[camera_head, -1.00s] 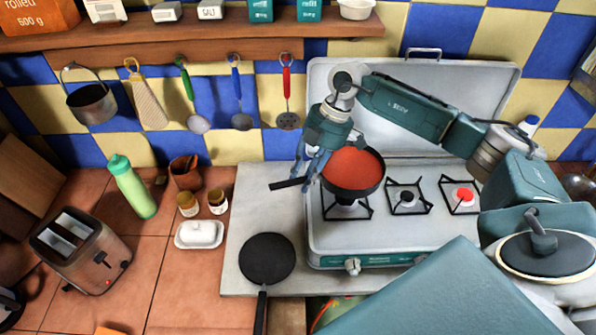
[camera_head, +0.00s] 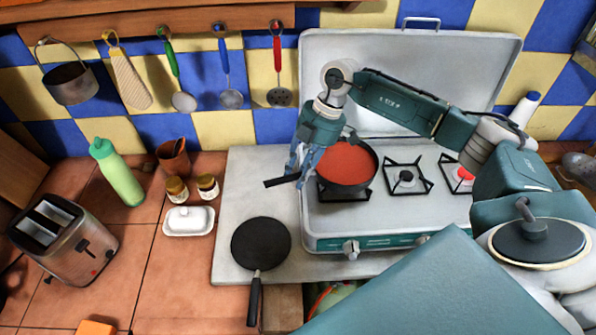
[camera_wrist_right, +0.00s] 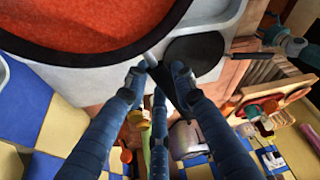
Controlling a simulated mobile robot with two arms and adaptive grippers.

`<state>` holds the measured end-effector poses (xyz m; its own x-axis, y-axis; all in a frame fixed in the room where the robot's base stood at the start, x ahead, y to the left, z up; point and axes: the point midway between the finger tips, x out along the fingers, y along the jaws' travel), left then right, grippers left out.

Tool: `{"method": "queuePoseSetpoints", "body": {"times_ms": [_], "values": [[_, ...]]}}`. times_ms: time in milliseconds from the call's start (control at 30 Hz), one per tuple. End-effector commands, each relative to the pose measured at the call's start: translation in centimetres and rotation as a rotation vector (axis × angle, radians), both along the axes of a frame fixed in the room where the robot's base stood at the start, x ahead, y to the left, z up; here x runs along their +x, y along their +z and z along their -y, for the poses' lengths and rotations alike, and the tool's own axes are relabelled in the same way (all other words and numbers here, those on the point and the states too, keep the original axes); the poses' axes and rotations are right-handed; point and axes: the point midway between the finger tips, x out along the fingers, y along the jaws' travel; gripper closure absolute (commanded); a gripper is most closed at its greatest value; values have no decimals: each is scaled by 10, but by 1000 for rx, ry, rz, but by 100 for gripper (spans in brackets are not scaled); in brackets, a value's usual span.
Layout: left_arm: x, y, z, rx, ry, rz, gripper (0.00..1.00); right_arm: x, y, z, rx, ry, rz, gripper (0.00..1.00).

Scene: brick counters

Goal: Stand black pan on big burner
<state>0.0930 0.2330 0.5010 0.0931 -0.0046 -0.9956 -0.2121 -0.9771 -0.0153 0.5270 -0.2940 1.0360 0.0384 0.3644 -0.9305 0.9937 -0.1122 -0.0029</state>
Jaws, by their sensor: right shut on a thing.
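A black pan with a red inside (camera_head: 347,163) is at the left burner (camera_head: 335,194) of the stove, level and covering most of it; I cannot tell whether it touches the grate. My right gripper (camera_head: 297,172) is shut on its handle (camera_head: 279,182), at the pan's left side. In the right wrist view the gripper (camera_wrist_right: 152,72) and the pan's red inside (camera_wrist_right: 90,22) fill the near part. A second, flat black pan (camera_head: 261,244) lies on the grey slab left of the stove, handle toward the front. My left gripper is not in view.
The middle burner (camera_head: 406,178) is empty; the right burner (camera_head: 460,175) has a red centre. The stove's raised lid (camera_head: 405,45) stands behind. A white butter dish (camera_head: 188,221), two jars, a green bottle (camera_head: 117,172) and a toaster (camera_head: 63,240) stand at left. Utensils hang on the wall.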

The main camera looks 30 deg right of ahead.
Motion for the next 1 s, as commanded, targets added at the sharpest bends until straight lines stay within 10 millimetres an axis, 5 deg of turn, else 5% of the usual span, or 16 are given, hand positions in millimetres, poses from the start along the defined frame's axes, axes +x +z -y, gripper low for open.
{"method": "queuePoseSetpoints", "body": {"times_ms": [800,833,933,1000], "values": [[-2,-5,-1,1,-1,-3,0,1,-8,0,1,0,3,100],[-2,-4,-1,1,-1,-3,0,1,-8,0,1,0,3,71],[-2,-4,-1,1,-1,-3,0,1,-8,0,1,0,3,53],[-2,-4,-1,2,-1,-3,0,1,-8,0,1,0,2,53]]}}
